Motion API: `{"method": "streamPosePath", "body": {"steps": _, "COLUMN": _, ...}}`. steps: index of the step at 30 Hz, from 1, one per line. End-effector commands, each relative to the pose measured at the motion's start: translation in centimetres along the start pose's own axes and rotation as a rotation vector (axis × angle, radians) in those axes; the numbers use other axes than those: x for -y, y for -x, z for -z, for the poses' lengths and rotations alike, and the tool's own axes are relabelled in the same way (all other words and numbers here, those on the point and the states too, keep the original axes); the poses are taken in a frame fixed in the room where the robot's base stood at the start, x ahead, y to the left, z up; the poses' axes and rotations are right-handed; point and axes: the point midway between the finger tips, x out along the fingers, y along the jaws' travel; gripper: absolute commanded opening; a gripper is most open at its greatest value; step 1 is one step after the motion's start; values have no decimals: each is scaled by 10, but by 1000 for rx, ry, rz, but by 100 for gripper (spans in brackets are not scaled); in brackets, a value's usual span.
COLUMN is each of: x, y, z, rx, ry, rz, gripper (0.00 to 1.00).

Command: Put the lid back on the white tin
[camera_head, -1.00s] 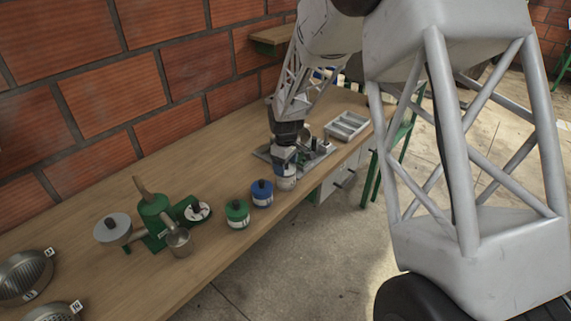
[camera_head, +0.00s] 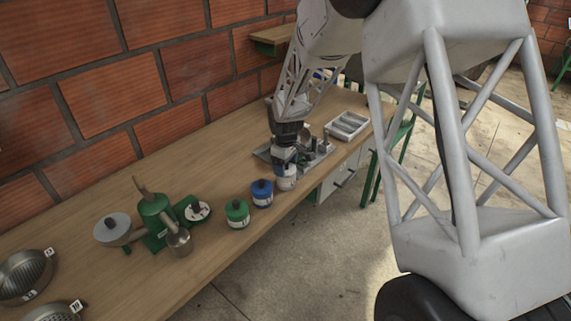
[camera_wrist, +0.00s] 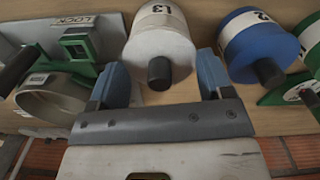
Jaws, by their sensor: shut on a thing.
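The white tin (camera_head: 286,184) stands near the front edge of the bench, at the right end of the row of tins. In the wrist view the white tin (camera_wrist: 160,18) shows its number label and a pale round lid (camera_wrist: 137,55) with a dark knob (camera_wrist: 159,73). My gripper (camera_wrist: 163,78) has its two blue fingers on either side of the lid and knob, shut on the lid. In the head view my gripper (camera_head: 285,160) is right over the tin's top and hides the lid. I cannot tell whether the lid is fully seated.
A blue tin (camera_head: 262,194) and a green tin (camera_head: 237,214) stand to the left of the white tin. Farther left is a green pulper (camera_head: 155,215) with a metal cup (camera_head: 180,243). A grey tray (camera_head: 347,126) lies behind, to the right. The brick wall bounds the bench.

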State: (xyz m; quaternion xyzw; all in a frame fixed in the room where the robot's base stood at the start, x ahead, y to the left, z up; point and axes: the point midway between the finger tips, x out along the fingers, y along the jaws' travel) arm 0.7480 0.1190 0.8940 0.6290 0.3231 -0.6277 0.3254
Motion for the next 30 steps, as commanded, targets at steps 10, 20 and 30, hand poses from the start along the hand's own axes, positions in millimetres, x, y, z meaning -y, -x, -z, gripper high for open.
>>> {"method": "streamPosePath", "body": {"steps": 10, "x": 0, "y": 0, "z": 0, "rx": 0, "ry": 0, "rz": 0, "gripper": 51}}
{"method": "streamPosePath", "body": {"steps": 20, "x": 0, "y": -1, "z": 0, "rx": 0, "ry": 0, "rz": 0, "gripper": 51}}
{"method": "streamPosePath", "body": {"steps": 30, "x": 0, "y": -1, "z": 0, "rx": 0, "ry": 0, "rz": 0, "gripper": 95}}
